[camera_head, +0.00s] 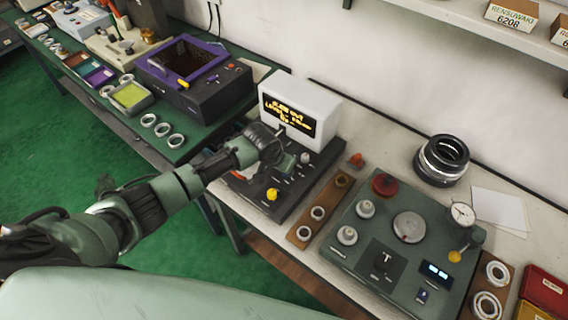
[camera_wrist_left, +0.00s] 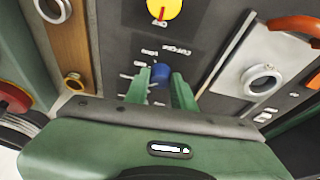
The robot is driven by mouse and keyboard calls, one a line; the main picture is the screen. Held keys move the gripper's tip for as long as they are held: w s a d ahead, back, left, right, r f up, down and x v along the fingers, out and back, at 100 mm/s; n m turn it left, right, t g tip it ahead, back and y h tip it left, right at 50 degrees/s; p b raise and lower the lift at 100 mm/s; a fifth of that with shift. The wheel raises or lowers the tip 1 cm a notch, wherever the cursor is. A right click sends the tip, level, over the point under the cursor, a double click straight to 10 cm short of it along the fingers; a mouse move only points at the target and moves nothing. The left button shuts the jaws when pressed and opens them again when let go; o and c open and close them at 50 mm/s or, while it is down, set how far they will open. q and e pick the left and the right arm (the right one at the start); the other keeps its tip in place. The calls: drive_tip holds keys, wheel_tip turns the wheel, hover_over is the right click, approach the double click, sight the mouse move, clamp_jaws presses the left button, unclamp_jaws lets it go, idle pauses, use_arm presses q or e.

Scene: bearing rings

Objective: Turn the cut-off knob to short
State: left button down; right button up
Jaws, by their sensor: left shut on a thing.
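The blue cut-off knob (camera_wrist_left: 160,71) stands on the dark panel of the tester (camera_wrist_left: 110,20), with small labels around it too blurred to read surely. My left gripper (camera_wrist_left: 161,88) is shut on it, one green finger on each side. In the head view my left gripper (camera_head: 284,163) reaches down over the same dark panel (camera_head: 292,192), in front of the white display box (camera_head: 300,108); the blue knob is hidden there. I cannot tell which mark the knob points to. My right gripper is not in view.
A yellow knob (camera_head: 272,194) sits near the panel's front; it also shows in the wrist view (camera_wrist_left: 165,8). A wooden strip with rings (camera_head: 326,203) and a green device (camera_head: 345,266) lie to the right. A metal ring (camera_wrist_left: 262,81) lies beside the gripper.

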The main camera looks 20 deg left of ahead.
use_arm(q)
drive_tip(key=shift+w+n, duration=0.1)
drive_tip(key=shift+n, duration=0.2)
drive_tip(key=c, duration=1.2)
unclamp_jaws()
drive_tip(key=v, duration=0.8)
drive_tip(key=shift+d+b, duration=0.15)
drive_tip(key=shift+b, duration=0.25)
